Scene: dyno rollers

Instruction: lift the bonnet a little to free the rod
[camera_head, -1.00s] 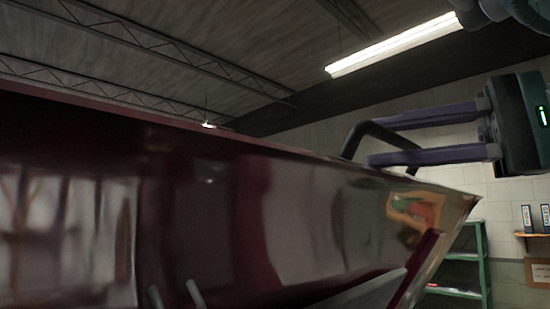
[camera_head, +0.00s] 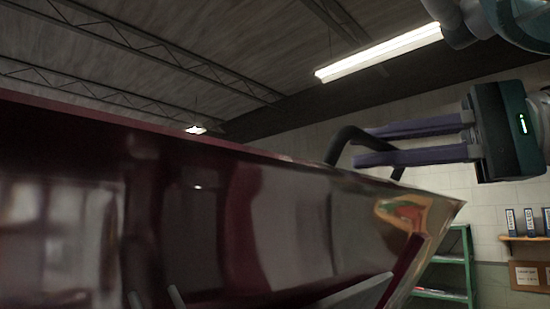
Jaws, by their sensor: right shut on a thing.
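The dark red, glossy bonnet (camera_head: 260,215) fills the lower left and middle of the head view, raised and tilted, with its edge sloping down to the right. A black loop handle (camera_head: 342,142) stands up from that edge near its right end. My right gripper (camera_head: 362,147) comes in from the right, its two purple fingers shut on the handle. A pale grey bar (camera_head: 358,292) and two short light rod ends (camera_head: 175,297) show at the bottom; I cannot tell which is the rod. My left gripper is not in view.
A green shelf rack (camera_head: 446,262) stands beyond the bonnet's right corner. A wooden wall shelf (camera_head: 528,238) with binders and a cardboard box (camera_head: 528,276) are at the far right. A lit tube lamp (camera_head: 380,52) hangs from the ceiling; the space above the bonnet is clear.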

